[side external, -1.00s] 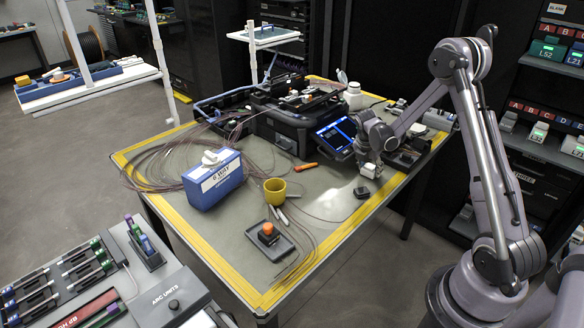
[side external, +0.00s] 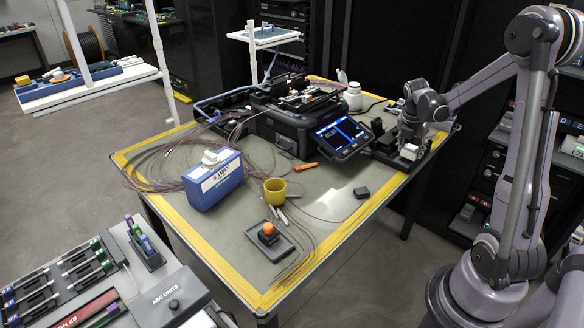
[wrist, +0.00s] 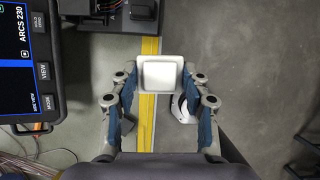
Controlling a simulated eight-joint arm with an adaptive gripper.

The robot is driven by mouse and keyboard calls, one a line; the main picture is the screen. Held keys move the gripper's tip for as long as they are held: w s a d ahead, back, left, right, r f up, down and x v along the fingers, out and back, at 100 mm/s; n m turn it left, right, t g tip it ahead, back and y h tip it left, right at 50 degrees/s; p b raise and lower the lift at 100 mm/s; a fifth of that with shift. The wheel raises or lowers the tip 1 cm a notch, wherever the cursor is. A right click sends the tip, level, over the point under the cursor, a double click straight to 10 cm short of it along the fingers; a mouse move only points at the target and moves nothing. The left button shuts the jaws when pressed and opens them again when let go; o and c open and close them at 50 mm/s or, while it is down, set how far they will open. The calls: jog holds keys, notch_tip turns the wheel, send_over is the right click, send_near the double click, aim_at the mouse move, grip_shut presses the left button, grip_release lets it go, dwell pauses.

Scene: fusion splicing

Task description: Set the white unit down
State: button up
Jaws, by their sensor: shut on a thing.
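The white unit (wrist: 160,77) is a small rounded block, seen from above in the wrist view between my two fingers. My gripper (wrist: 160,85) is shut on it, with a dark blue-padded finger on each side. In the side view the white unit (side external: 409,152) shows under my gripper (side external: 410,142), near the table's right edge. It is close to a dark fixture (side external: 386,146) there. In the wrist view the unit overlaps the yellow edge stripe (wrist: 150,48). I cannot tell its height or whether it touches anything below.
The splicer's tilted screen (side external: 342,136) stands left of my gripper. A white bottle (side external: 353,97) is behind it. A small dark block (side external: 362,192) lies on the table (side external: 345,205). A blue box (side external: 213,182) and yellow cup (side external: 275,190) stand further left, with loose fibres around.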

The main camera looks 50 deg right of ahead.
jog(key=w+a+n+t, duration=0.2)
jog(key=w+a+n, duration=0.3)
jog(key=w, duration=0.9)
jog(key=n+t+y, duration=0.1)
jog(key=n, duration=0.2)
send_over(272, 173)
jog(key=s, duration=0.1)
jog(key=f, duration=0.6)
jog(key=shift+s+a+f, duration=0.15)
jog(key=shift+a+f, duration=0.05)
jog(key=shift+a, duration=0.15)
jog(key=shift+a+f, duration=0.15)
jog(key=shift+f, duration=1.95)
jog(key=shift+f, duration=0.15)
jog(key=o, duration=1.1)
jog(key=shift+o, duration=0.2)
